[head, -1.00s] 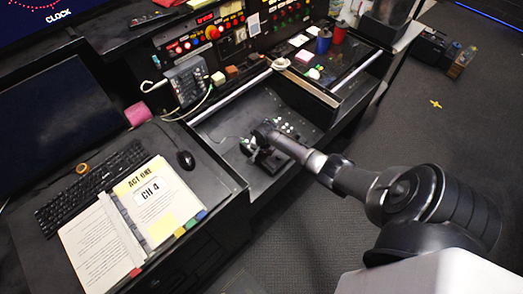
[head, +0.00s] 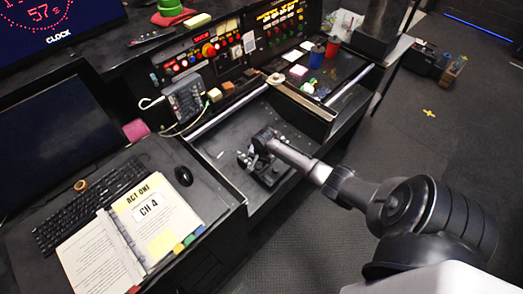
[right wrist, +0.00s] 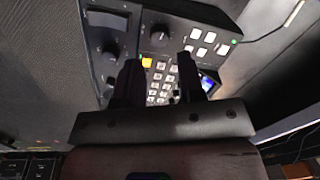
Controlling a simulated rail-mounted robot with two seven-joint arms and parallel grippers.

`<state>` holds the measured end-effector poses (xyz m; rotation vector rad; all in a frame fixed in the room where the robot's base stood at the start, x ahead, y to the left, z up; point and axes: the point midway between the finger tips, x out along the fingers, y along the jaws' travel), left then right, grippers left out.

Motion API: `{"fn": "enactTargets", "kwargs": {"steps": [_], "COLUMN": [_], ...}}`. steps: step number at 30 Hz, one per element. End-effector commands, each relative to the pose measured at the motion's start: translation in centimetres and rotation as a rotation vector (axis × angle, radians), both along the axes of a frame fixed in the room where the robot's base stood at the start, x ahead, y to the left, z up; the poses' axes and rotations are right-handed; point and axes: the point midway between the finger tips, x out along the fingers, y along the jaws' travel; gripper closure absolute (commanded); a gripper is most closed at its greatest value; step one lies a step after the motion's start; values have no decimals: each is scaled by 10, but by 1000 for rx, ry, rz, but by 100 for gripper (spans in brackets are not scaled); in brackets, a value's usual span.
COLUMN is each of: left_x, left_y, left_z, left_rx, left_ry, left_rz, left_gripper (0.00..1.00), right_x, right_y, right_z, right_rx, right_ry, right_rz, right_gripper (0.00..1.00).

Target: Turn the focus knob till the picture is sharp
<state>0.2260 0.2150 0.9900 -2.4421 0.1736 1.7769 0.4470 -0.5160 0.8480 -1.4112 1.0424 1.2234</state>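My right gripper (right wrist: 160,80) is open over a dark control panel (right wrist: 150,115) in the right wrist view, its two dark fingers apart with nothing between them but the panel behind. In the head view the right gripper (head: 252,152) is low over the desk's recessed well. Several dark knobs show, one on a module at the left (right wrist: 110,50) and one at the top (right wrist: 158,33); no label tells which is the focus knob. A small lit screen (right wrist: 208,83) is partly hidden behind the right finger, its picture too small to judge. My left gripper is not in view.
Pale keypad buttons (right wrist: 160,88) lie between the fingers, with white buttons (right wrist: 203,42) above. A binder (head: 150,215), keyboard (head: 90,205) and mouse (head: 183,175) lie on the left desk. A raised ledge (head: 300,105) borders the well. Open floor (head: 440,150) is at the right.

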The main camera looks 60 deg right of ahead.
Motion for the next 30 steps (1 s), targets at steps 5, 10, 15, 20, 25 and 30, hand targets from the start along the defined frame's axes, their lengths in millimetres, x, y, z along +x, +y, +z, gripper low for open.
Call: {"fn": "enactTargets", "kwargs": {"steps": [5, 10, 15, 20, 25, 30], "left_x": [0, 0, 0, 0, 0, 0], "left_y": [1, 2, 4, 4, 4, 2], "left_z": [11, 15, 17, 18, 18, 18], "left_rx": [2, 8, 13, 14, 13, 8], "left_ry": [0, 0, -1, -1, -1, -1], "left_rz": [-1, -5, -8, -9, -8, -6], "left_gripper": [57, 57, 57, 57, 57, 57], "right_x": [-5, -8, -11, -12, -12, -12], "right_y": [1, 1, 1, 1, 1, 1], "right_z": [38, 63, 78, 84, 85, 85], "right_rx": [-1, -2, 0, 0, 1, 0], "right_ry": [-2, -1, 0, 1, 1, 1], "right_rz": [2, 2, 0, 0, 0, 0], "right_gripper": [64, 64, 64, 64, 64, 64]}}
